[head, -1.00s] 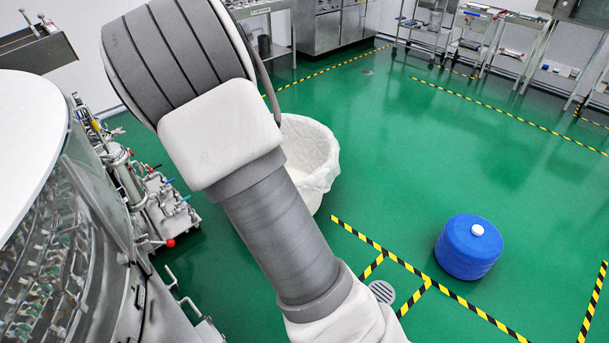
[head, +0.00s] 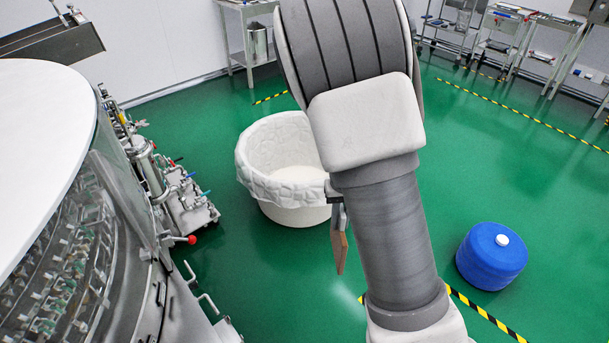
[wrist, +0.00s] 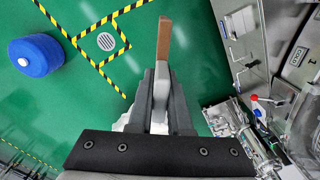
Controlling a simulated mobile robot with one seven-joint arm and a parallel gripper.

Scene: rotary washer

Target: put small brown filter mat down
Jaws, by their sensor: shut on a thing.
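The small brown filter mat (head: 340,249) hangs edge-on below my gripper (head: 337,205) in the head view, just right of the white lined bin. Most of my gripper is hidden behind my arm there. In the wrist view the mat (wrist: 164,40) sticks out as a thin brown and pale strip from between the fingers of my gripper (wrist: 161,80). The fingers are closed on it. Green floor shows behind the mat, and nothing is seen touching it but my gripper.
A white lined bin (head: 270,190) stands on the floor left of my arm. The rotary washer (head: 75,230) and its pipework (head: 175,190) fill the left side. A blue drum (head: 490,256) stands at the right. Metal carts (head: 500,40) line the back. Open green floor lies between.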

